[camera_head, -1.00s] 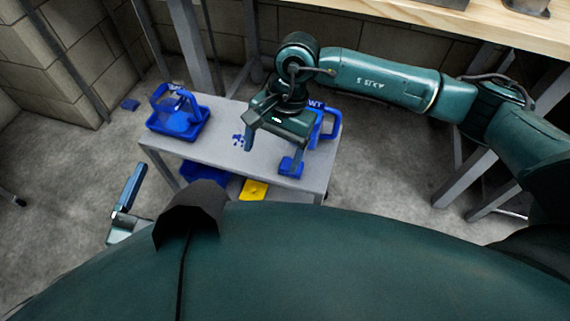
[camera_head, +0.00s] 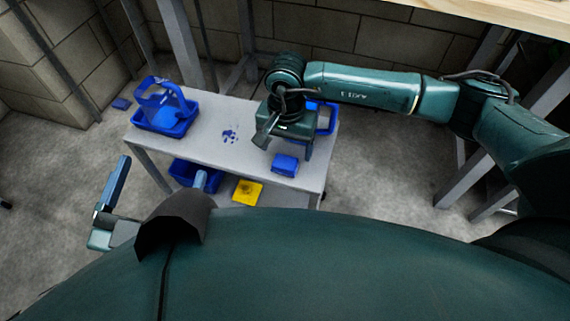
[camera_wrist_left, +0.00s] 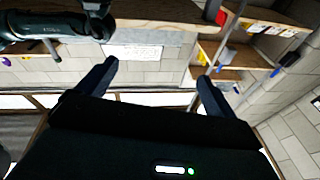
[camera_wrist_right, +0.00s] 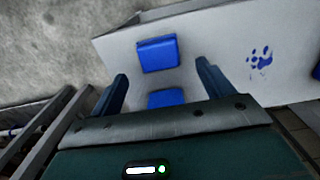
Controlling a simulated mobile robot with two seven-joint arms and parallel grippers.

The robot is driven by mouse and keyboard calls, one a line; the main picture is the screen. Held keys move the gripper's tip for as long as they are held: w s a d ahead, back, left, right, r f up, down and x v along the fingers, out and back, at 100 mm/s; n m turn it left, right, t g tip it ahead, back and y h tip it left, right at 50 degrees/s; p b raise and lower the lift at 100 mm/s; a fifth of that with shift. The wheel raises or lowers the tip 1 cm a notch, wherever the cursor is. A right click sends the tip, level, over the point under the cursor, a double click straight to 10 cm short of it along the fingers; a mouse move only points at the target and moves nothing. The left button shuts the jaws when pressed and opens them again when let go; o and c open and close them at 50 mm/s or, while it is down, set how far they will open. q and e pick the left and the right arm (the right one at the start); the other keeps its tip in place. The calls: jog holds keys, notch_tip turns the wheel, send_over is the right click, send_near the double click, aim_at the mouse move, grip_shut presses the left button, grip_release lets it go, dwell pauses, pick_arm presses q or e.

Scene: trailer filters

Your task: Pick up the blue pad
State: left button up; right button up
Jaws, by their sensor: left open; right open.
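The blue pad (camera_head: 285,165) lies flat on the grey table near its front right edge. It also shows in the right wrist view (camera_wrist_right: 158,53), just beyond the fingertips. My right gripper (camera_head: 287,143) is open and empty, above the table and behind the pad in the head view. In the right wrist view a second blue piece (camera_wrist_right: 166,98) shows between the fingers, partly hidden by the gripper body; I cannot tell what it is. My left gripper (camera_wrist_left: 155,78) is open and empty, facing a wall and shelves.
A blue caddy (camera_head: 322,116) stands behind my right gripper, partly hidden. Another blue caddy (camera_head: 165,108) stands at the table's left end. A blue bin (camera_head: 183,176) and yellow pad (camera_head: 247,192) sit below. The middle of the table (camera_head: 210,147) is clear around a blue paw print.

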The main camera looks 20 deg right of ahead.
notch_tip(320, 180, down, 4)
jog(key=shift+f+b, duration=0.25)
jog(key=shift+b, duration=0.5)
jog(key=shift+r, duration=0.1)
jog(key=c, duration=1.1)
